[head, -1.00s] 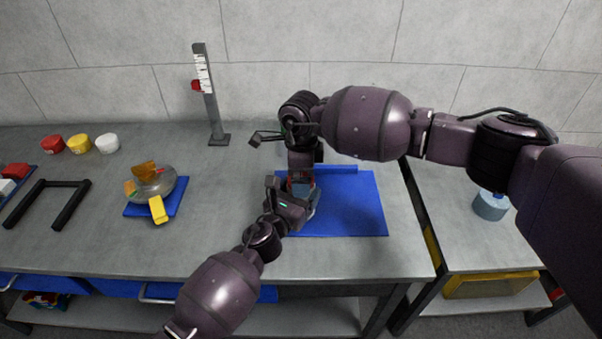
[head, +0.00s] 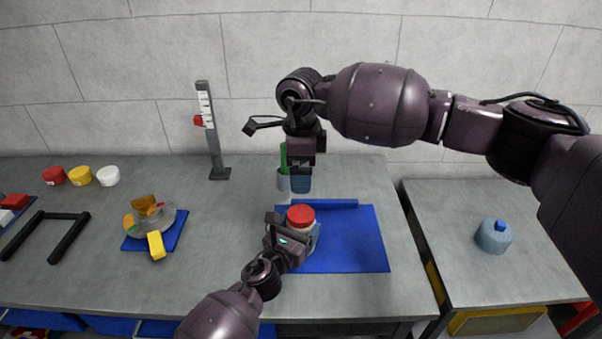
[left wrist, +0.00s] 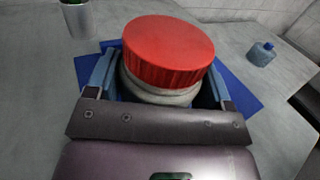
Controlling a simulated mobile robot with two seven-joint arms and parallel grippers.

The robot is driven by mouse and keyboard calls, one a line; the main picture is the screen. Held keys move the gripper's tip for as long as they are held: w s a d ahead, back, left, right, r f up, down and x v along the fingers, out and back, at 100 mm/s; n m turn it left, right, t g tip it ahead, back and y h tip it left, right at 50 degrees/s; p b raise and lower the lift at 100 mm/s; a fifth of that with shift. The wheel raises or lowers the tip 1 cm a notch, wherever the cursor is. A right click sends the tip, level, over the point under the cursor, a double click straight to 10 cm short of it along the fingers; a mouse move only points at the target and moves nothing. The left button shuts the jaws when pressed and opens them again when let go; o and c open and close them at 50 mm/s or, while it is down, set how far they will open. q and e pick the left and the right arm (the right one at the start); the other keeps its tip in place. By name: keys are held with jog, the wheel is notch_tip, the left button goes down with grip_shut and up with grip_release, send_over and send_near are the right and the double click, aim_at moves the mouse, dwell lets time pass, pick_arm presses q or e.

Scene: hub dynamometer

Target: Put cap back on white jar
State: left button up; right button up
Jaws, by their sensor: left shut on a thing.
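The white jar (left wrist: 160,94) stands on the blue mat (head: 350,250) with a red cap (left wrist: 168,50) over its mouth. The cap also shows in the head view (head: 301,215). It looks slightly tilted in the left wrist view; I cannot tell how firmly it sits. My left gripper (left wrist: 155,90) is shut around the jar's body, one blue finger on each side. In the head view, my left gripper (head: 300,243) partly hides the jar. My right gripper (head: 301,183) points down above and behind the jar, apart from the cap. Its finger opening is unclear.
A grey cup (head: 283,180) with something green stands behind my right gripper. A blue jug (head: 494,237) is on the right table. A bowl of blocks (head: 150,218), a black frame (head: 46,236), a gauge post (head: 212,135) and several small tubs (head: 80,176) are left.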

pick_arm(q)
jog(key=o, duration=1.7)
jog(key=v, duration=1)
jog(key=shift+s+a+p, duration=0.2)
jog(key=shift+s+p, duration=0.1)
jog(key=shift+s, duration=0.05)
